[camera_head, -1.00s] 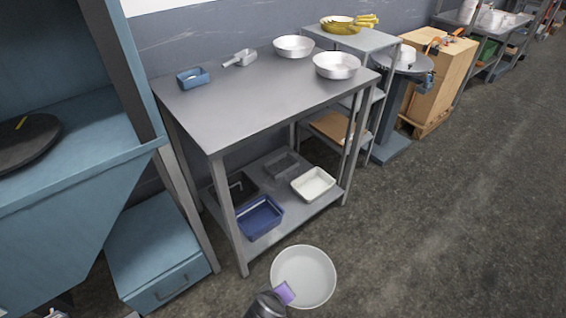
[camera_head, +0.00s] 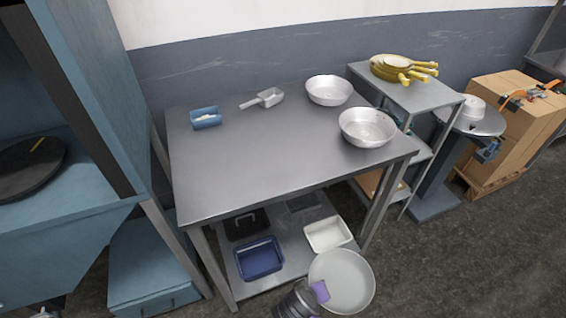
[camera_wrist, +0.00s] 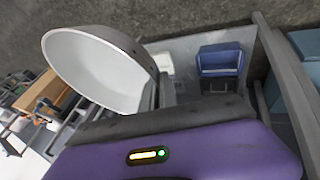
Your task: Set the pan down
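The pan (camera_head: 345,280) is a round, deep, pale grey-white vessel. It hangs in the air in front of the table's near right corner, below the top. My gripper (camera_head: 319,291), with a purple part showing, is at the pan's left rim and appears shut on it; the fingertips themselves are hidden. In the wrist view the pan (camera_wrist: 95,72) is tilted at the upper left, beyond the purple gripper body. The grey metal table (camera_head: 255,155) has a wide bare area in the middle and front of its top.
The lower shelf holds a blue bin (camera_head: 259,258) and a white bin (camera_head: 328,234). A side stand (camera_head: 420,94) with yellow-handled pans is right.

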